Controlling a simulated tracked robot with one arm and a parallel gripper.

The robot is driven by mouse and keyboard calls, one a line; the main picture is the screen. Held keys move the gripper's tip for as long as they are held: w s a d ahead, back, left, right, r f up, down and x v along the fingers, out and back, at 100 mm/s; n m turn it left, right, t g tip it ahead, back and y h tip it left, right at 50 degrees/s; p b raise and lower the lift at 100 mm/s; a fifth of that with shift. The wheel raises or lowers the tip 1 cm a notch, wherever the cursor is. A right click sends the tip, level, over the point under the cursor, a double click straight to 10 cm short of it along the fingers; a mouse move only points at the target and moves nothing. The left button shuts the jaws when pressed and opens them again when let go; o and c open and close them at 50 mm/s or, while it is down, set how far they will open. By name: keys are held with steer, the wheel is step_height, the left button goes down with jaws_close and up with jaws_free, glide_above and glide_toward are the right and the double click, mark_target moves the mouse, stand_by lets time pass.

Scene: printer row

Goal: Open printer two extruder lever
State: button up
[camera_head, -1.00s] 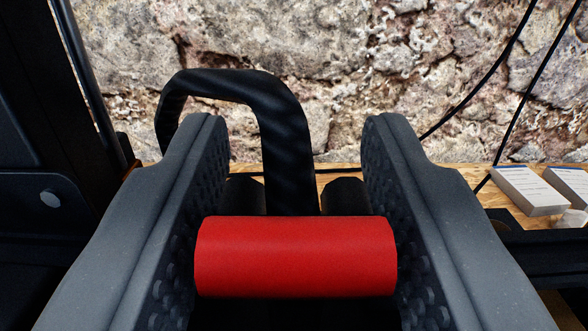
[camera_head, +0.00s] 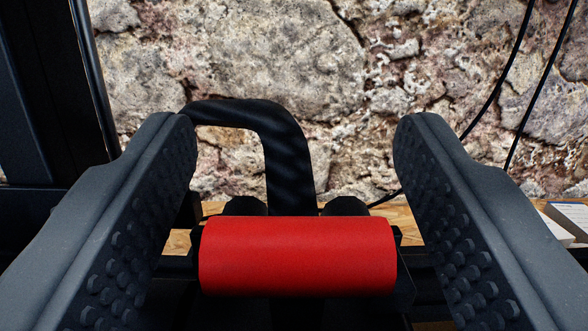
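My gripper (camera_head: 295,150) is open, with one dark grey, studded finger at the left and one at the right. A red cylinder (camera_head: 298,256) lies crosswise low between the fingers, with gaps to both; it looks fixed to my gripper, but I cannot tell for sure. A thick black bent bar or hose (camera_head: 288,165) rises behind it and curves left behind the left finger. I cannot make out for certain which part is the extruder lever. The fingers grip nothing visible.
A dark printer frame (camera_head: 30,110) stands at the left. A rough stone wall (camera_head: 300,60) fills the back, above a wooden surface (camera_head: 400,213). Black cables (camera_head: 500,85) hang at the right. A white box (camera_head: 572,215) shows behind the right finger.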

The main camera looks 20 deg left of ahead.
steer(key=shift+r, duration=0.1)
steer(key=shift+r, duration=0.3)
step_height(320, 180, up, 3)
steer(key=shift+s+p, duration=0.1)
steer(key=shift+p, duration=0.6)
steer(key=s+d+r+b, duration=0.1)
steer(key=s+d+b, duration=0.3)
steer(key=s+b, duration=0.7)
steer(key=shift+s+d+b, duration=0.15)
steer(key=shift+s+b, duration=0.25)
steer(key=shift+s, duration=1.7)
steer(key=shift+r, duration=0.1)
